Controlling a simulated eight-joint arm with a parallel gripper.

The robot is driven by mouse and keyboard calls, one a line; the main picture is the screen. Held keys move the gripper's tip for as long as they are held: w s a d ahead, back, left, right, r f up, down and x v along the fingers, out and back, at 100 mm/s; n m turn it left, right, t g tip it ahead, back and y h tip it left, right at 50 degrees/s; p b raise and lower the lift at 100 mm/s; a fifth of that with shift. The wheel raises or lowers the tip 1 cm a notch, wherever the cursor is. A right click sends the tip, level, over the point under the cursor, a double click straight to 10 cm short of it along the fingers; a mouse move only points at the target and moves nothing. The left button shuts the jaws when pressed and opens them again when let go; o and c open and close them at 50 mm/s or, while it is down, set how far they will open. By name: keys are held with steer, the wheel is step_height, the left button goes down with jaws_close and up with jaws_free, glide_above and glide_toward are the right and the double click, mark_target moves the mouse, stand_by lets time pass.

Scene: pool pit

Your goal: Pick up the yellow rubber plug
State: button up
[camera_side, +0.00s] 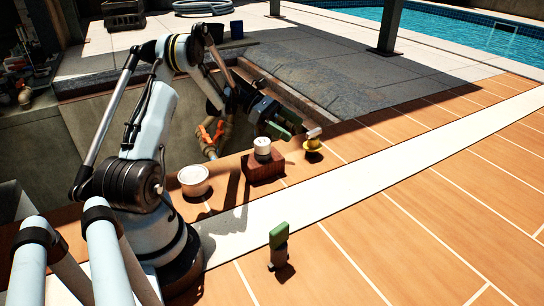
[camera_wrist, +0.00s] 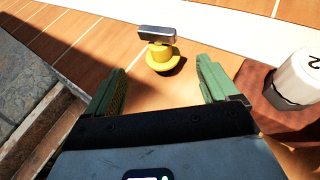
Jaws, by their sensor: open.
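The yellow rubber plug (camera_wrist: 160,58) stands upright on the orange tiles, with a grey metal handle across its top. It also shows in the side view (camera_side: 312,146), near the pit edge. My gripper (camera_wrist: 163,82) is open and empty, with green pads on both fingers. In the wrist view the plug is just beyond the fingertips, roughly centred between them and not touching either. In the side view my gripper (camera_side: 293,127) is to the left of the plug and a little above it.
A white capped object (camera_wrist: 302,76) sits on a brown block (camera_side: 263,166), close to my right finger in the wrist view. A white bowl (camera_side: 194,180) and a green-topped item (camera_side: 278,245) stand on the tiles. An open pit (camera_side: 90,120) lies behind. The right-hand tiles are clear.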

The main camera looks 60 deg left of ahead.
mark_target(318, 145)
steer(key=x, duration=1)
steer(key=shift+d+f, duration=0.1)
steer(key=c, duration=1.1)
steer(key=shift+o, duration=0.2)
